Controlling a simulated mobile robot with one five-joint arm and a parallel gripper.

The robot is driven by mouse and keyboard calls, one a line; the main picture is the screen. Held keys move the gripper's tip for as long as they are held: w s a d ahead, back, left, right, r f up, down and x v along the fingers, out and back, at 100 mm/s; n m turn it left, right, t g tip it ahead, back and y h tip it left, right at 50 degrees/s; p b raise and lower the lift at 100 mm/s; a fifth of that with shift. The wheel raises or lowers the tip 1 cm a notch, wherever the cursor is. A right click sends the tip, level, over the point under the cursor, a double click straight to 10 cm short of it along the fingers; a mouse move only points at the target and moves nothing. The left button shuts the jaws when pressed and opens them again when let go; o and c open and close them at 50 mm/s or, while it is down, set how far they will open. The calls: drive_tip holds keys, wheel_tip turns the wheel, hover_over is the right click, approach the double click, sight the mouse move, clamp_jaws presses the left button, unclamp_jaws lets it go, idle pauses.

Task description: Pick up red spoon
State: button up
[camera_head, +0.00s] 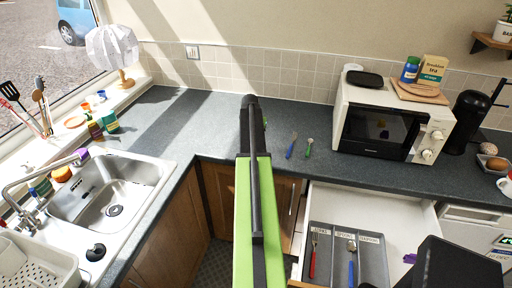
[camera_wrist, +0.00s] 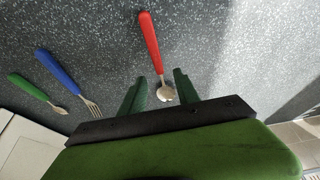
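The red spoon lies on the dark speckled counter in the wrist view, with its red handle (camera_wrist: 150,42) pointing away and its metal bowl near my gripper (camera_wrist: 160,91). My gripper is open, its two green fingers apart with the spoon's bowl showing between them. Whether the fingers are at the spoon's height is hard to tell. I see no contact and nothing held. In the head view my arm hides the red spoon.
A blue-handled fork (camera_wrist: 58,71) and a green-handled spoon (camera_wrist: 30,88) lie left of the red spoon. An open drawer (camera_head: 410,205) holds a tray with red-handled and blue-handled utensils. A microwave (camera_head: 385,125) stands right; a sink (camera_head: 105,195) is left.

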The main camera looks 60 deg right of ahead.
drive_tip(key=b+x, duration=0.1)
drive_tip(key=x, duration=0.2)
drive_tip(key=shift+f+b, duration=0.1)
drive_tip(key=shift+b, duration=0.25)
drive_tip(key=shift+a, duration=0.1)
clamp_jaws()
drive_tip(key=shift+r, duration=0.25)
